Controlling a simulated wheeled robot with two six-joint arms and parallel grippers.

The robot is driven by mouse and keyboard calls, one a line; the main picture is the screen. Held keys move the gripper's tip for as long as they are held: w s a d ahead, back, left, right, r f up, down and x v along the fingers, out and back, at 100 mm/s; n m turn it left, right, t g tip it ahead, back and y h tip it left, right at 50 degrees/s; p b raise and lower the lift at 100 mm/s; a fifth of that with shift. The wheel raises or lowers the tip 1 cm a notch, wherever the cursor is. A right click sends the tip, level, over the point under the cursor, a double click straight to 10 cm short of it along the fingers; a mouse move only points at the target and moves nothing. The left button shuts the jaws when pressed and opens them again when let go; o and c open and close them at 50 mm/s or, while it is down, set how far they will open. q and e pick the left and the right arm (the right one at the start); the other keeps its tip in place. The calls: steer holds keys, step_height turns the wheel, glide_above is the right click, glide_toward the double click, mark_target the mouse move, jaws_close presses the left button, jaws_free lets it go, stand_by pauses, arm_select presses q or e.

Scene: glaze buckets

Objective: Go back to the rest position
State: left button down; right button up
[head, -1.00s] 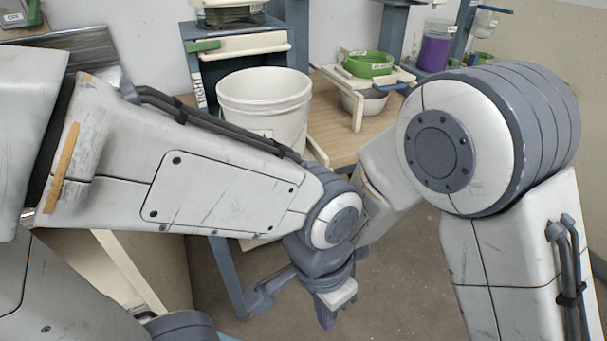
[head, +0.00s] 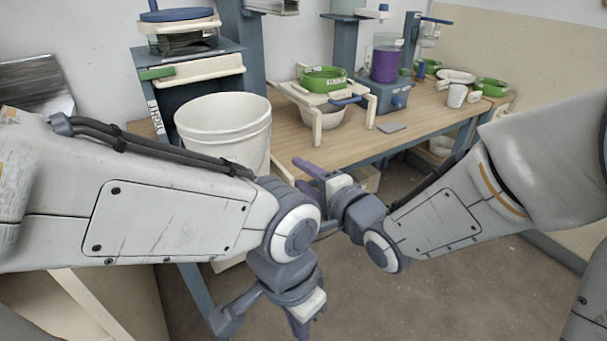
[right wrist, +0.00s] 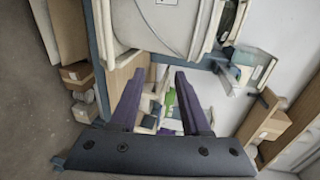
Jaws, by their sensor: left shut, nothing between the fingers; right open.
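My left gripper (head: 301,328) hangs low in the head view, pointing down over the floor, shut and empty. Its arm comes in across the left side. My right gripper (head: 305,177) is just above it, near the table's front edge, pointing left and away from me, its purple fingers apart. The right wrist view shows its open, empty fingers (right wrist: 160,78) with nothing between their tips. A large white bucket (head: 222,128) stands to the left of the right gripper, partly hidden by my left arm.
A wooden table (head: 345,140) holds a green sieve (head: 323,78) on a wooden stand, a purple container (head: 385,63) and a white cup (head: 457,96). A rack (head: 200,68) stands behind the bucket. Grey floor (head: 430,300) is open in front of the table.

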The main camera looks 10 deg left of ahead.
steer(key=d+f+n+g+h, duration=0.2)
steer(key=d+f+h, duration=0.25)
steer(key=d, duration=0.35)
steer(key=d+f+n+g+h, duration=0.2)
steer(key=d+f+n+h, duration=0.15)
steer(key=d+f, duration=0.4)
steer(key=s+d+f+n+g+h, duration=0.25)
steer(key=s+d+n+g, duration=0.25)
steer(key=s+d, duration=0.55)
steer(key=s+a+r+n+g+y, duration=0.1)
steer(key=s+a+r+n+g, duration=0.35)
steer(key=s+a, duration=0.9)
step_height(320, 180, up, 18)
steer(key=n+t+p, duration=0.1)
steer(key=n+p, duration=0.1)
steer(key=p, duration=1.5)
steer(key=shift+w, duration=0.25)
